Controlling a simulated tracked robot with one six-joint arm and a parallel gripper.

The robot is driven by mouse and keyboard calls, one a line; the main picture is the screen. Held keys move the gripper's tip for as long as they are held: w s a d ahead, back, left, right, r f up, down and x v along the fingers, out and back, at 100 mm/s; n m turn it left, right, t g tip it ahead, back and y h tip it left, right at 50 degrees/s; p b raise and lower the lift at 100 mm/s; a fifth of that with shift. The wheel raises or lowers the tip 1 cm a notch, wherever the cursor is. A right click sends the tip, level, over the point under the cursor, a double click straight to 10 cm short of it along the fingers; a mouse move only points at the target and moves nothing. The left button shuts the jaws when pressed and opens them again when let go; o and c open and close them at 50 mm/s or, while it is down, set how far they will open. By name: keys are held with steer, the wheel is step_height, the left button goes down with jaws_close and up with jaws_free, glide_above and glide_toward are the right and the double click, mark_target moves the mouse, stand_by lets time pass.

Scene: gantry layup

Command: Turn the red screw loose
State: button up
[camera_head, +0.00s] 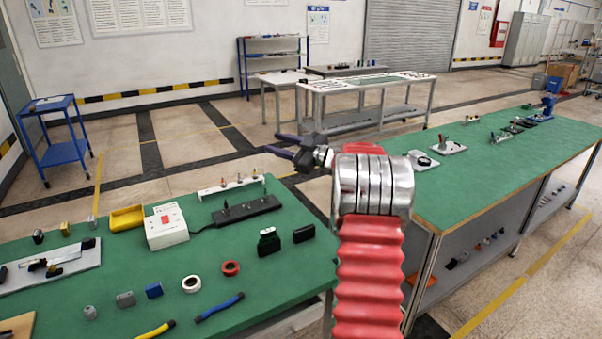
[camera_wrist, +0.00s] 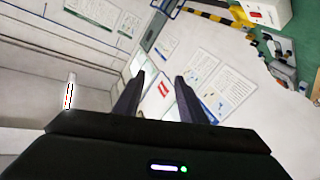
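I cannot make out a red screw for sure in either view. A white rail (camera_head: 213,191) with several small upright pieces stands at the back of the near green bench, and a black strip (camera_head: 246,210) with upright pieces lies in front of it; these pieces are too small to identify. My gripper (camera_head: 287,152) is raised above the gap beyond the near bench, pointing left in the head view. In the wrist view its two dark fingers (camera_wrist: 158,88) stand apart with nothing between them. It touches nothing.
The near green bench (camera_head: 255,297) holds a white box (camera_head: 166,228) with a red patch, a yellow bin (camera_head: 127,218), tape rolls and tools. A second green bench (camera_head: 480,187) at right bears small fixtures. A blue trolley (camera_head: 55,140) stands at left.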

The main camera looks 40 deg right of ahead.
steer(key=w+a+r+m+h, duration=0.25)
steer(key=a+r+h, duration=0.25)
steer(key=a+r, duration=0.3)
steer(key=s+a+r+m+g+h, duration=0.2)
steer(key=s+a+r+m+h, duration=0.2)
steer(key=s+a, duration=0.25)
steer(key=s+a+f+g+y, duration=0.1)
steer(key=s+a+f+g, duration=0.2)
steer(key=s+a+f, duration=0.3)
steer(key=s+a+f+g+y, duration=0.2)
steer(key=s+a+f, duration=0.5)
steer(key=s+a, duration=0.6)
steer(key=s+a+f+g+y, duration=0.2)
steer(key=s+a+f+g, duration=0.3)
steer(key=s+a, duration=0.5)
steer(key=s+f+m, duration=0.1)
steer(key=s+f, duration=0.1)
steer(key=s, duration=0.3)
steer(key=shift+s+f, duration=0.2)
steer(key=shift+s, duration=0.1)
steer(key=shift+c, duration=0.7)
steer(key=shift+a, duration=0.1)
